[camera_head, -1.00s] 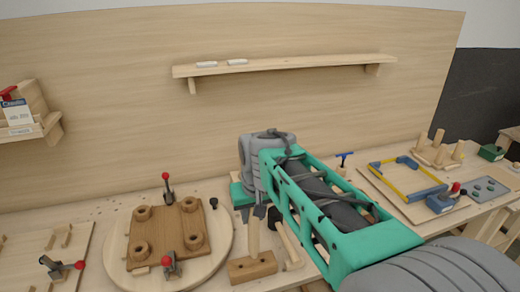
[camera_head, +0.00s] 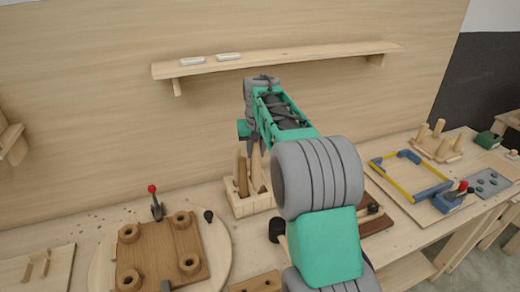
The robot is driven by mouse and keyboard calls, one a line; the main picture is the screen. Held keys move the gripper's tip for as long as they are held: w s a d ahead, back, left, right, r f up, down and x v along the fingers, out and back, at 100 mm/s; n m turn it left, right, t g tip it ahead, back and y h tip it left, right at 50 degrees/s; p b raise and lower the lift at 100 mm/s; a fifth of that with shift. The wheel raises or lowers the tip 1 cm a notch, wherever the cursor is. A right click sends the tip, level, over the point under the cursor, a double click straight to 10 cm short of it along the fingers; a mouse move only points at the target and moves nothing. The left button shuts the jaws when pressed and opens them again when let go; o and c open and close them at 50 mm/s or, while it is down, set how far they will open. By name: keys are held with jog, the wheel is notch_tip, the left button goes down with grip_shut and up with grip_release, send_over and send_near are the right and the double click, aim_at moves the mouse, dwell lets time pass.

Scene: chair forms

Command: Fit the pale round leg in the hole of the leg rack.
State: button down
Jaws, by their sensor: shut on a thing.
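The leg rack (camera_head: 247,207) is a pale wooden block on the bench, in the middle of the head view. A browner leg (camera_head: 243,180) stands upright in it. My gripper (camera_head: 252,148) is above the rack's right part, small and partly hidden by my arm. It is shut on the pale round leg (camera_head: 256,172), which hangs roughly upright below the fingers. The leg's lower end is at or just above the rack; I cannot tell whether it is in the hole. The hole itself is not clearly visible.
A round board with a brown plate (camera_head: 160,255) and red-knobbed clamp stands left. A wooden block (camera_head: 257,283) lies at the front edge. A dark mallet-like tool (camera_head: 277,230) is partly behind my arm. A yellow-blue frame (camera_head: 410,177) is right. A shelf (camera_head: 280,60) hangs above.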

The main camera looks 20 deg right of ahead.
notch_tip(320, 180, down, 9)
jog(key=w+d+b, duration=0.2)
jog(key=b, duration=0.2)
jog(key=shift+w+d+r, duration=0.2)
jog(key=shift+w+d, duration=0.1)
jog(key=shift+d, duration=0.1)
jog(key=shift+f+b, duration=0.3)
jog(key=shift+f, duration=0.05)
dwell(0.7)
jog(key=c, duration=1.1)
grip_release()
jog(key=shift+o, duration=0.2)
